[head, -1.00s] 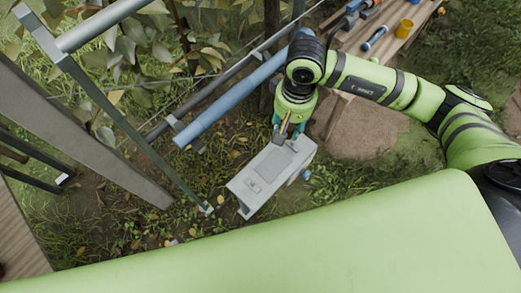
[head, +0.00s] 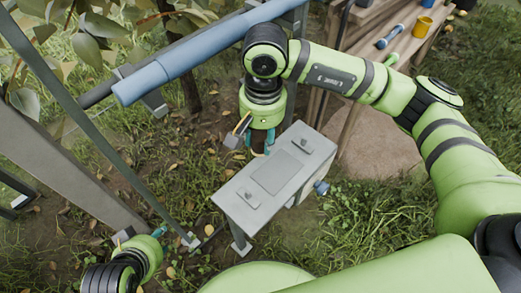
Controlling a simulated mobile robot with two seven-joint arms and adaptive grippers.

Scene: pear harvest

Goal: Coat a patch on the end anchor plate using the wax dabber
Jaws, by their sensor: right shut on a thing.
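My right gripper (head: 258,145) points down just behind the far left edge of a grey box (head: 232,208). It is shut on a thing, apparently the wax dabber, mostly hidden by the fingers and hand. The box has a flat rectangular panel (head: 275,172) and two small raised fittings on top. I cannot tell for sure which surface is the end anchor plate. My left gripper (head: 140,233) is at the bottom left, low over the ground and partly in view. Its fingertips are too small and partly hidden to tell open from shut.
A wooden bench (head: 405,45) at the top right carries a yellow cup (head: 423,25) and a blue-handled tool (head: 388,38). Grass lies right of the box.

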